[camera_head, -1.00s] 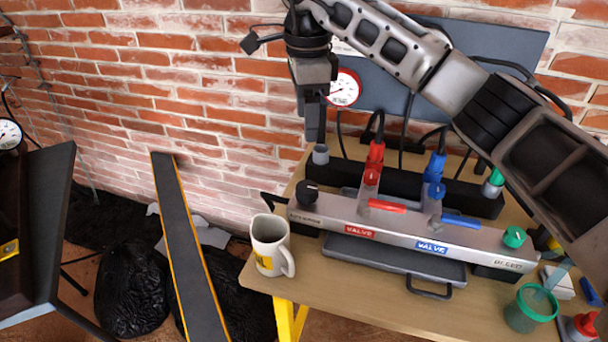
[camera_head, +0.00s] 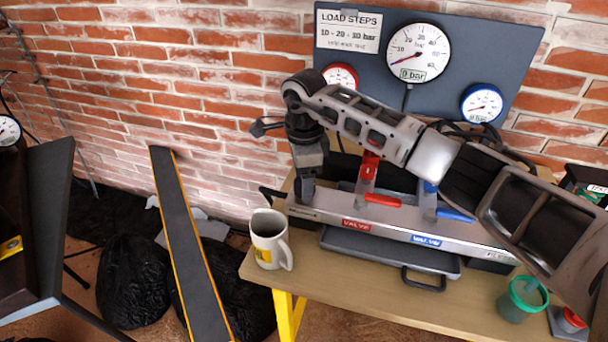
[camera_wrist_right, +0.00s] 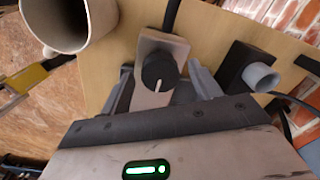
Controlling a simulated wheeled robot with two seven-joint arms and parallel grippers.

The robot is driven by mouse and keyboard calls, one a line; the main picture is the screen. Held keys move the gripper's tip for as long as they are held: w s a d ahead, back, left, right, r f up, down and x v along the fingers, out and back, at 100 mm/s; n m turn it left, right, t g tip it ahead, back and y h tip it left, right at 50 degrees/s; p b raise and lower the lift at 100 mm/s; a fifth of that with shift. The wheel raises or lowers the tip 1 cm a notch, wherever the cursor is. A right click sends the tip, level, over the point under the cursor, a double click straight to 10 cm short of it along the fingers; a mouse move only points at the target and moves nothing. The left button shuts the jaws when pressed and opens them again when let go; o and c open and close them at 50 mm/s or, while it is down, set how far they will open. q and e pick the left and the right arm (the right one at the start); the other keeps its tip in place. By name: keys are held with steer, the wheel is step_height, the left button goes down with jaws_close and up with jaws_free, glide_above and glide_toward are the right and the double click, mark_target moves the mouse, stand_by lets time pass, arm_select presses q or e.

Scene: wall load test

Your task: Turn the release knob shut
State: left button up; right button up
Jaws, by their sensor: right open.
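The black release knob (camera_wrist_right: 160,71), with a white pointer mark, sits on the end of the silver valve manifold (camera_wrist_right: 152,98) in the right wrist view. In the head view my right gripper hides it at the left end of the manifold (camera_head: 408,221). My right gripper (camera_head: 303,195) points down over that end. In the wrist view its open fingers (camera_wrist_right: 163,82) lie on either side of the knob, with nothing seen gripped. I cannot tell whether they touch it. My left gripper is not in view.
A mug (camera_head: 268,240) stands left of the manifold, close to my right gripper. Red (camera_head: 382,199) and blue (camera_head: 455,215) valve levers rise from the manifold. The large gauge (camera_head: 418,53) reads 0 bar. A green cup (camera_head: 520,298) stands at the right. The table front is mostly clear.

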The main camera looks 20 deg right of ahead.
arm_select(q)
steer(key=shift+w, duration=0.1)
arm_select(e)
steer(key=c, duration=1)
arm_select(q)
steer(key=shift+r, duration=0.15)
arm_select(e)
steer(key=shift+m, duration=0.3)
steer(key=m+b, duration=0.1)
steer(key=m, duration=0.2)
steer(key=shift+w+m, duration=0.1)
steer(key=shift+m, duration=0.3)
steer(key=m, duration=0.9)
steer(key=shift+d, duration=0.1)
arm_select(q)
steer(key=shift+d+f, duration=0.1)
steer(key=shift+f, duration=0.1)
arm_select(e)
steer(key=shift+m, duration=2.3)
